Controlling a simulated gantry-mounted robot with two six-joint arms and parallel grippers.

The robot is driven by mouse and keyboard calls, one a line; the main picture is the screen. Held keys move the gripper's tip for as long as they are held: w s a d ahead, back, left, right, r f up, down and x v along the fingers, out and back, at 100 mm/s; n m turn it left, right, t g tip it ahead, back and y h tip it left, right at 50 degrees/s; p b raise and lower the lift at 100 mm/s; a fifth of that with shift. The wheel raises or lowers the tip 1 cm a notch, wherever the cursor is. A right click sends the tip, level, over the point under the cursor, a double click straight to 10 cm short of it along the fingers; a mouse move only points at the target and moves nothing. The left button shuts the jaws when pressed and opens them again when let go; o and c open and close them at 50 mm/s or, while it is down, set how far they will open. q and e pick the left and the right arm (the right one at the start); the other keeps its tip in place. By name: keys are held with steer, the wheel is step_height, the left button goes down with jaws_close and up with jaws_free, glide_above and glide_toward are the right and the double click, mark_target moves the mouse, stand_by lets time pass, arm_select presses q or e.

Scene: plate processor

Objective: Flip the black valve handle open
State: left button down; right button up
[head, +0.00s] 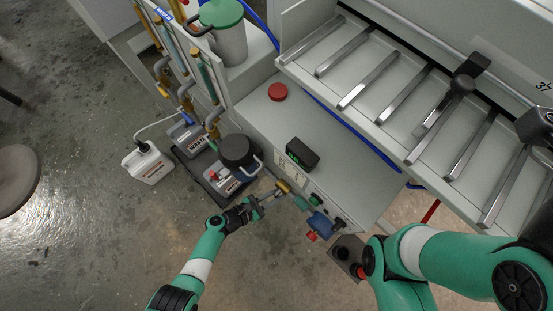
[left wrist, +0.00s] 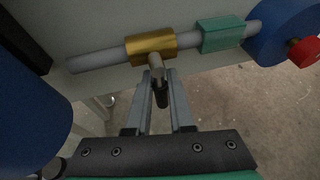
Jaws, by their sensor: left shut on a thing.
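A brass valve (head: 284,187) sits on a grey pipe at the front of the grey bench; in the left wrist view the valve (left wrist: 150,46) is gold. A short grey stem comes out of it toward my wrist camera and ends in the black valve handle (left wrist: 161,94). My left gripper (head: 259,204) is at the valve from the front left. In the left wrist view its two fingers (left wrist: 160,88) are on either side of the handle, shut on it. In the head view the fingers mostly hide the handle. My right gripper is out of view.
A teal fitting (left wrist: 221,34) and a blue part (head: 320,222) with a red knob (head: 311,236) are on the same pipe, to the right. A black-lidded pot (head: 238,152) stands left of the valve.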

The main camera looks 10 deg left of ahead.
arm_select(q)
steer(key=n, duration=0.1)
steer(key=n+h, duration=0.1)
steer(key=n, duration=0.1)
steer(key=shift+s+d+g+h, duration=0.3)
steer(key=shift+d+h, duration=0.05)
steer(key=shift+h, duration=0.05)
steer(key=c, duration=0.8)
jaws_free()
steer(key=shift+d, duration=0.1)
steer(key=shift+r, duration=0.1)
